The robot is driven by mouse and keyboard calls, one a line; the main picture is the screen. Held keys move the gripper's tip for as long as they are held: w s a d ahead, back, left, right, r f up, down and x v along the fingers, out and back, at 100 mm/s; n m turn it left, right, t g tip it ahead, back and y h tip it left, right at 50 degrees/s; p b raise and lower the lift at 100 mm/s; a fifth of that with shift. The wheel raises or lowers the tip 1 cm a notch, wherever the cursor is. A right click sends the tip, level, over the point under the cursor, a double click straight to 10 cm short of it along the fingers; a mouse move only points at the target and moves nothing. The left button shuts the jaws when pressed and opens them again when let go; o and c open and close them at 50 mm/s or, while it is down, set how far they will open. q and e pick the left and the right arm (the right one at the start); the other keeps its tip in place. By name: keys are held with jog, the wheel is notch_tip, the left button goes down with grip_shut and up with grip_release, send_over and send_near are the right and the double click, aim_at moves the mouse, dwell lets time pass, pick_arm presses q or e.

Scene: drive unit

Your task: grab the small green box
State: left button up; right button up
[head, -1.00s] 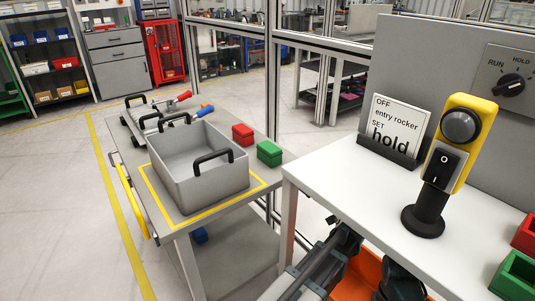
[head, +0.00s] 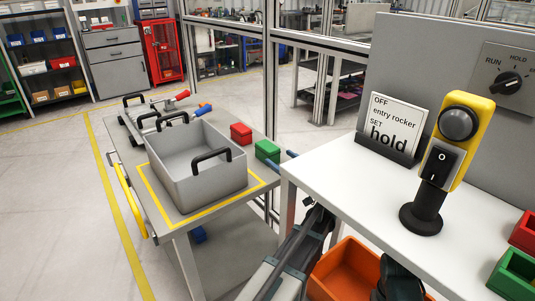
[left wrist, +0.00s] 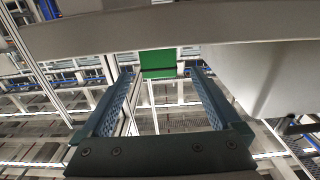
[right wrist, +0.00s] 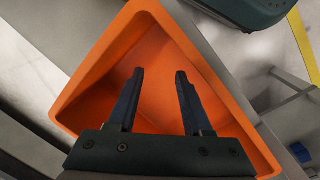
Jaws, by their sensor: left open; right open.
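The small green box (head: 266,150) sits on the right edge of the grey cart top, beside a red box (head: 241,133). My left gripper (head: 286,159) is just right of the green box, partly hidden by the white table. In the left wrist view, its fingers (left wrist: 162,73) are open and empty. The green box (left wrist: 158,63) shows between and just beyond their tips, apart from both fingers. My right gripper (right wrist: 159,72) is open and empty, over an orange bin (right wrist: 85,95).
A grey tote (head: 200,178) stands on the cart (head: 183,228), left of the green box. The white table (head: 345,190) carries a yellow switch post (head: 455,140), a sign (head: 395,125) and red and green bins (head: 515,275). An aluminium frame post stands behind the boxes.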

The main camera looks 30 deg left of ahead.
aim_at(275, 155)
pick_arm(q)
jog(key=x, duration=0.4)
jog(key=shift+w+a+f, duration=0.2)
jog(key=shift+a+f, duration=0.05)
jog(key=shift+a, duration=0.1)
grip_shut()
